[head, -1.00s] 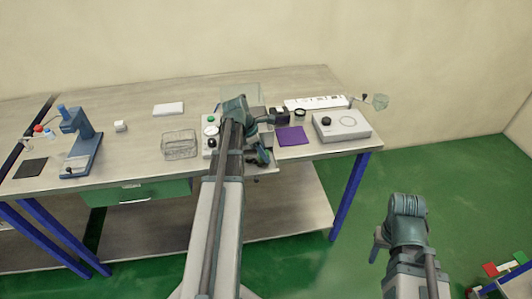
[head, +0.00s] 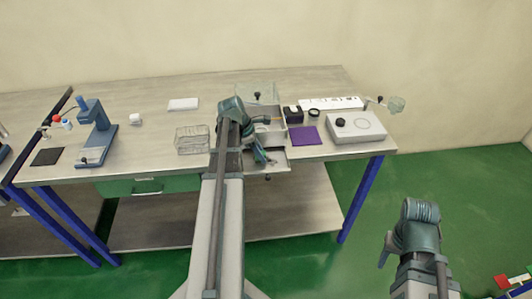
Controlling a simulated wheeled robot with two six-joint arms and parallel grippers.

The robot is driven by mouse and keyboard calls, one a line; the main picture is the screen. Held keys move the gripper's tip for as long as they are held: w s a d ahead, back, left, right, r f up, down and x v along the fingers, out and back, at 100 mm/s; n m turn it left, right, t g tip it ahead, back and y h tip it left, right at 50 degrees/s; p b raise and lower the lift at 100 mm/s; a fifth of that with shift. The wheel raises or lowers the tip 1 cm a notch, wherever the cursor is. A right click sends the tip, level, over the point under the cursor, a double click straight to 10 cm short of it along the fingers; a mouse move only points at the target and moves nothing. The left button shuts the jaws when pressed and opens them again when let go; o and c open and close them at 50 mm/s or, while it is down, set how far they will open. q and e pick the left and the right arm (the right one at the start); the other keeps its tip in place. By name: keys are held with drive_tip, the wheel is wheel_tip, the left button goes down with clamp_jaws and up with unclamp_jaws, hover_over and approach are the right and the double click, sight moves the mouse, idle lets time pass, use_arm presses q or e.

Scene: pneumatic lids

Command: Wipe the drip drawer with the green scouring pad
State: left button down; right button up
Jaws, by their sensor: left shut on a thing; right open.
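The drip drawer (head: 279,156) appears as a pale, shallow tray pulled out at the bench's front edge, below a grey box-like unit (head: 293,131). My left gripper (head: 262,156) points down over the drawer's left part and is shut. The thing in its jaws is too small and covered to make out; I take it for the green scouring pad. Whether it touches the drawer floor I cannot tell. My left arm hides part of the unit and drawer. My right gripper (head: 384,250) is open and empty, low over the floor, right of the bench.
A purple mat (head: 304,136) and a grey device with a black knob (head: 355,128) are right of the drawer. A wire basket (head: 192,140) and a blue press (head: 96,134) stand to the left. A white power strip (head: 331,102) lies behind.

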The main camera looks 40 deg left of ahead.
sight(255, 159)
use_arm(q)
drive_tip(key=shift+s+a, duration=0.15)
drive_tip(key=shift+s+a, duration=1.1)
drive_tip(key=shift+a, duration=0.05)
drive_tip(key=shift+f, duration=0.15)
drive_tip(key=shift+d, duration=0.1)
drive_tip(key=shift+w+d, duration=0.1)
drive_tip(key=shift+w+d, duration=1.05)
drive_tip(key=shift+w, duration=0.05)
drive_tip(key=shift+w+d, duration=0.1)
